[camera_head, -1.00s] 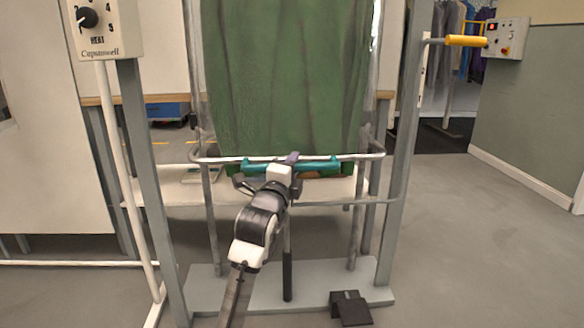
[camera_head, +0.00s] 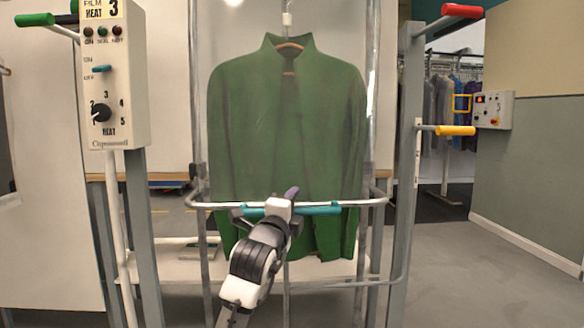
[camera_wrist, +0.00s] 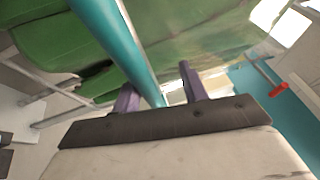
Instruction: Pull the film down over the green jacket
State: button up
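The green jacket (camera_head: 250,130) hangs upright on a hanger in the head view, its collar and hem both visible. Clear film (camera_head: 371,60) shows as shiny streaks beside the jacket; its lower edge is hard to make out. A teal bar (camera_head: 322,210) crosses in front of the jacket's lower part at the rail hoop. My gripper (camera_head: 290,194) is at the middle of this bar. In the wrist view, the teal bar (camera_wrist: 128,48) runs down between my two purple fingers, which stand apart with a gap beside the right finger. My palm hides part of the bar.
The grey hoop (camera_head: 220,205) and uprights (camera_head: 409,120) surround the jacket. A heat control box (camera_head: 113,75) stands at left. Red (camera_head: 462,10), yellow (camera_head: 455,130) and green (camera_head: 35,19) handles stick out. Floor at right (camera_head: 480,270) is clear.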

notch_tip(320, 180, up, 8)
jog(key=shift+f+p, duration=0.1)
jog(key=shift+p, duration=0.7)
jog(key=shift+s, duration=0.1)
jog(key=b+v, duration=0.4)
jog(key=v, duration=1.1)
jog(key=shift+s+a+f, duration=0.15)
jog(key=shift+s, duration=0.2)
dwell(0.6)
